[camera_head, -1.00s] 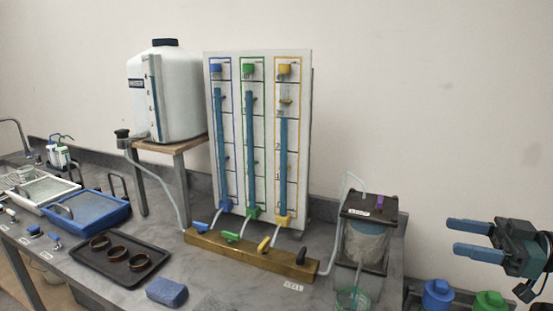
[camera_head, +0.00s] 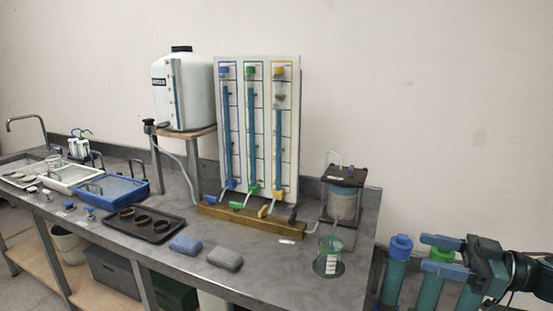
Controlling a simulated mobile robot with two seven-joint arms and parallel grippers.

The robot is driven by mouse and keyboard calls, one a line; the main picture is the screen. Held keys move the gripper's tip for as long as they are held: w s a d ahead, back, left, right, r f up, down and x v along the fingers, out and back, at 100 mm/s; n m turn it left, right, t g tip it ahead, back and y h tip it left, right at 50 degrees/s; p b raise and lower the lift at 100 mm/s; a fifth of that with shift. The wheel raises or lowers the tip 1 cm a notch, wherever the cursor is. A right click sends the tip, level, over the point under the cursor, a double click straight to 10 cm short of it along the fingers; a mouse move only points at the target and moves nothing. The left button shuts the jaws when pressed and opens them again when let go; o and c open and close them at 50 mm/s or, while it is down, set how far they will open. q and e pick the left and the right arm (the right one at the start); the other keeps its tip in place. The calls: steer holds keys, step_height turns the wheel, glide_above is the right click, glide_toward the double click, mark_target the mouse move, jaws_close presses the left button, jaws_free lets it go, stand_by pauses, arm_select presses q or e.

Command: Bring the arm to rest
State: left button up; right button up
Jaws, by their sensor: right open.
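My right gripper (camera_head: 446,256) is at the lower right of the head view, beyond the right end of the bench. Its two fingers are apart and point left, with nothing seen held between them. It shows in front of several upright teal tubes, among them one with a blue cap (camera_head: 400,245) and one with a green cap (camera_head: 440,254). I cannot tell whether the fingers touch the green cap. My left gripper is out of the picture.
The grey bench (camera_head: 240,283) carries a manifold bar (camera_head: 250,220) with levers below three blue columns, a white tank (camera_head: 183,90), a dark tray (camera_head: 145,224) with rings, blue and grey sponges, and a beaker (camera_head: 329,258) near its right end. The wall above is clear.

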steer(key=s+a+f+m+t+h, duration=0.3)
steer(key=a+f+m+t+h, duration=0.25)
steer(key=a+f, duration=1.25)
steer(key=s+d+f+m+g+h, duration=0.1)
steer(key=s+f+m+g+h, duration=0.2)
steer(key=s+f+h, duration=0.5)
steer(key=s+f+m, duration=0.1)
steer(key=s+f, duration=0.5)
steer(key=s, duration=0.1)
steer(key=shift+d+m, duration=0.25)
steer(key=shift+m, duration=0.1)
